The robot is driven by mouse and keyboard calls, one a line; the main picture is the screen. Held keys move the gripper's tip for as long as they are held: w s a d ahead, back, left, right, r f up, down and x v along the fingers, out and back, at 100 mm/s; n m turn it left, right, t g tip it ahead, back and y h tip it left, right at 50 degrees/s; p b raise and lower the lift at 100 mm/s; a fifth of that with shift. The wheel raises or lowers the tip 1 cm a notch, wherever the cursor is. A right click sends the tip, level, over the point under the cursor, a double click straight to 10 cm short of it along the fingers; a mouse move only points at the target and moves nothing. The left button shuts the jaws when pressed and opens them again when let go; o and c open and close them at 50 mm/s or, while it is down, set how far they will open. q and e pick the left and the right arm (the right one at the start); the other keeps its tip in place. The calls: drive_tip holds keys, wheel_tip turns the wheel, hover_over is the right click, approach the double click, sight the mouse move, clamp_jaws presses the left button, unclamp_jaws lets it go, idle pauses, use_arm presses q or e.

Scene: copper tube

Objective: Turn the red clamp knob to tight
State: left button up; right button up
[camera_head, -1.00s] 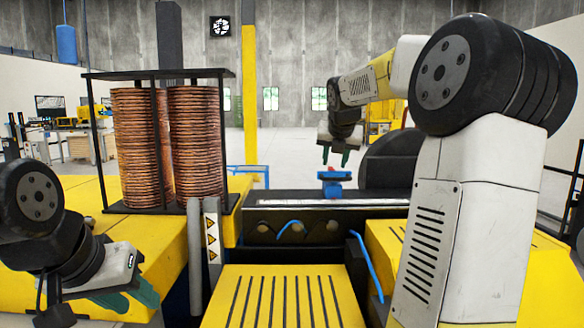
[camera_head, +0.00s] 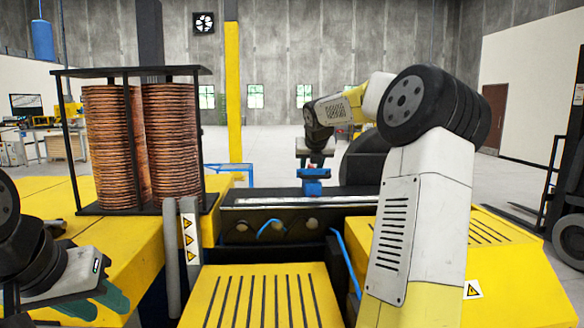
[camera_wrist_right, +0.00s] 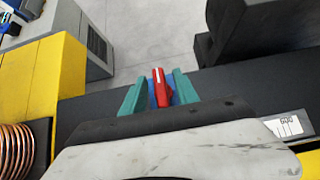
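The red clamp knob (camera_wrist_right: 161,88) shows in the right wrist view, above a small patch of blue. My right gripper (camera_wrist_right: 159,92) is open, with one green finger on each side of the knob. The right finger looks very near it; whether it touches, I cannot tell. In the head view the blue clamp (camera_head: 313,187) stands on the dark machine bed (camera_head: 265,201), and my right gripper (camera_head: 315,160) is directly over it, hiding the knob. My left gripper (camera_head: 98,305) hangs at the lower left, its green fingers apart and empty.
A black rack with two copper tube coils (camera_head: 171,140) stands left of the clamp. Grey posts with warning signs (camera_head: 189,235) rise in front of it. A slotted yellow cover (camera_head: 262,300) lies in the foreground. A blue hose (camera_head: 346,262) hangs by the machine.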

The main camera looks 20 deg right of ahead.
clamp_jaws()
